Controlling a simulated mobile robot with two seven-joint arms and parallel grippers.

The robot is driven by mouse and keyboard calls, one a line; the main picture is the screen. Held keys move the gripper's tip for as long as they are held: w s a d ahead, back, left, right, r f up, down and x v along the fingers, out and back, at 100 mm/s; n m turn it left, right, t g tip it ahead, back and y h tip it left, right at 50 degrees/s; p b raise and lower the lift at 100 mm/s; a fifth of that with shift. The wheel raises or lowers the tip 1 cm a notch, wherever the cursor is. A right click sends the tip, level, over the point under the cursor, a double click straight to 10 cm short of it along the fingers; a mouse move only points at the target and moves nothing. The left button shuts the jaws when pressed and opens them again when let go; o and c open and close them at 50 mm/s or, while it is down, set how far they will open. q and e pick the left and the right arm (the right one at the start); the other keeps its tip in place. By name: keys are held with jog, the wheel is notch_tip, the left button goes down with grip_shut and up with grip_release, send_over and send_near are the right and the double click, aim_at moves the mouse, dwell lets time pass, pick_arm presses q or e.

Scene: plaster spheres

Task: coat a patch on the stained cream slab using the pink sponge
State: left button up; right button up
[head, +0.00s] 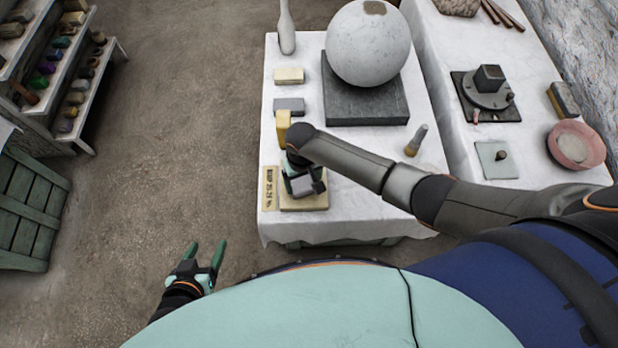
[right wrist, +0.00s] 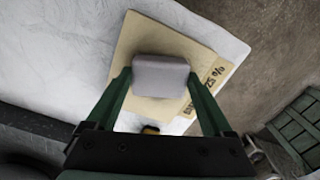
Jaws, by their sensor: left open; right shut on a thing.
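My right gripper (head: 303,183) is shut on a pale greyish-pink block, the pink sponge (right wrist: 160,76), which sits between its green fingers. The sponge is over the cream slab (head: 302,205), which lies near the front left of the white-covered table. The slab also shows in the right wrist view (right wrist: 128,68), partly hidden behind the sponge; whether they touch I cannot tell. A strip with dark lettering (head: 269,188) runs along the slab's left side. No stain is clear on the visible part. My left gripper (head: 206,248) is open and empty, left of the table above the floor.
A yellow block (head: 283,128), a grey block (head: 289,105) and a cream block (head: 289,75) line the table's left side. A large plaster sphere (head: 368,45) rests on a dark base (head: 365,108).

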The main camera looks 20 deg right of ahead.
jog(key=shift+a, duration=0.35)
jog(key=shift+d+r, duration=0.1)
jog(key=shift+r, duration=0.05)
jog(key=shift+d+r+p, duration=0.7)
jog(key=shift+d+p, duration=0.3)
jog(key=shift+p, duration=0.2)
jog(key=shift+f, duration=0.1)
jog(key=shift+w, duration=0.1)
